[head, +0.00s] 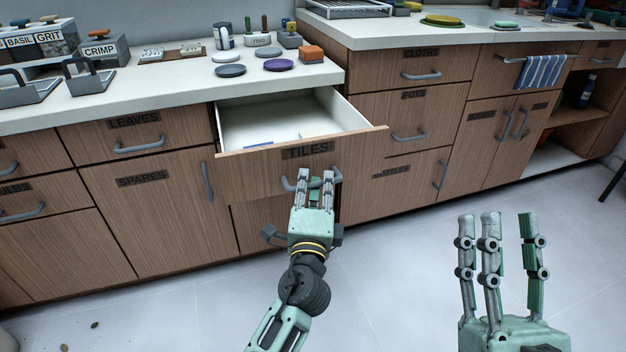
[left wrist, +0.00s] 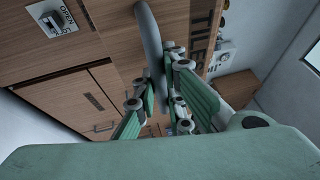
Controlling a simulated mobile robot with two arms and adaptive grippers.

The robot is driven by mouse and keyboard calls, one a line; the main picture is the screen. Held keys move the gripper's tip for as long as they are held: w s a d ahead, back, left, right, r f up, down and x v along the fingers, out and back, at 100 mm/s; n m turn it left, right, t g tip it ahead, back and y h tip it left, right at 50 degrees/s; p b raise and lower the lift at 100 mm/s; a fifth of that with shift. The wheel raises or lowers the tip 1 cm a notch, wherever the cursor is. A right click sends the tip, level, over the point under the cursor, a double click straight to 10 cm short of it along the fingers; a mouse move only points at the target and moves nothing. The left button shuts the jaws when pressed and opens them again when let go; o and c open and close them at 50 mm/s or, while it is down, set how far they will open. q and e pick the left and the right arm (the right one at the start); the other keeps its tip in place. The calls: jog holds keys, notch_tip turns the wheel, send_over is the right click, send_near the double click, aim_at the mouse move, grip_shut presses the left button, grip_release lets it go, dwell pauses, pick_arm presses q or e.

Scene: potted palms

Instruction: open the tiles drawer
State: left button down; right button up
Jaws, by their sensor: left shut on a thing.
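The tiles drawer (head: 255,174) is pulled out of the wooden cabinet, with its pale inside (head: 290,120) showing. A blue item and a small light item lie in it near the front. My left gripper (head: 316,178) is shut on the drawer's grey bar handle, below the TILES label. In the left wrist view the handle (left wrist: 150,40) runs down between my left fingers (left wrist: 165,95). My right gripper (head: 505,225) is raised at the lower right, its fingers spread and empty, away from the cabinets.
The counter above holds discs, small pots and an orange-topped block (head: 312,53). LEAVES drawer (head: 130,135) and SPARES door (head: 150,200) are closed at the left. CLOTHS drawer (head: 440,65) is closed at the right. The floor (head: 400,280) in front is largely clear.

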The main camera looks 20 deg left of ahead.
pick_arm(q)
jog(key=shift+s+f, duration=0.1)
jog(key=shift+f, duration=0.05)
jog(key=c, duration=1.8)
grip_release()
jog(key=v, duration=1.2)
